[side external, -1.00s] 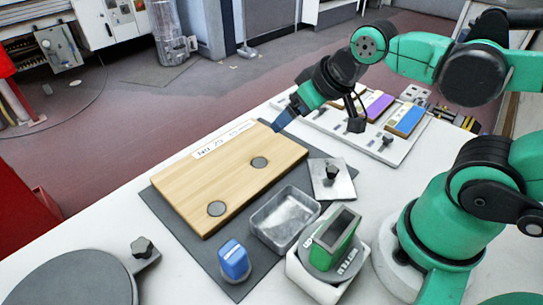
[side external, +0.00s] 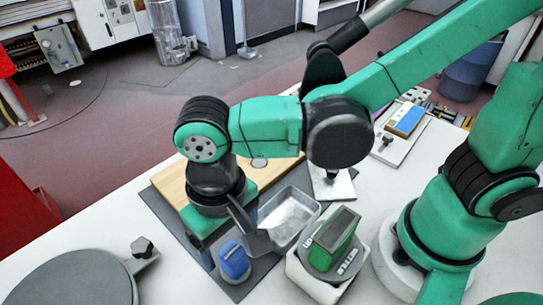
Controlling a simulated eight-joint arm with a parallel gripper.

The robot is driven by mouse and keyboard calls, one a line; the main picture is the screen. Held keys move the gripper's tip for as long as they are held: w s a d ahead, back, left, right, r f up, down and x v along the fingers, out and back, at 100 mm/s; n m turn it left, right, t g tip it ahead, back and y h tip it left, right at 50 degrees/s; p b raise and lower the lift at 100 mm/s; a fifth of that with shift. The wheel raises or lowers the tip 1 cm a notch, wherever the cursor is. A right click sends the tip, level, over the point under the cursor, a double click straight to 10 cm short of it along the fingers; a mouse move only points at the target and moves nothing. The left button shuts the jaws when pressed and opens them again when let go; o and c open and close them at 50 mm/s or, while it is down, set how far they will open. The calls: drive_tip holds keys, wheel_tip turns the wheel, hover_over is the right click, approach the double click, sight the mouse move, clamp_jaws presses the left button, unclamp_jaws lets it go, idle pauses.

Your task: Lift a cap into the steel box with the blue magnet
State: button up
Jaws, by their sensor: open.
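The blue magnet (side external: 234,262) stands upright on the dark mat, left of the steel box. My gripper (side external: 229,247) is open, pointing down, with its fingers on either side of the magnet's upper part in the picture. Whether they touch it I cannot tell. The open steel box (side external: 291,214) looks empty, just right of my gripper. The board's near end, where another cap lay, is hidden by my gripper.
A green device in a white holder (side external: 331,245) stands close right of the box. A metal plate with a knob (side external: 334,185) lies behind the box. A round dark disc (side external: 72,280) with a knobbed arm is at the front left. White table is free between disc and mat.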

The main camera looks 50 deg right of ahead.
sight(232, 252)
drive_tip(key=shift+f, duration=2.8)
clamp_jaws()
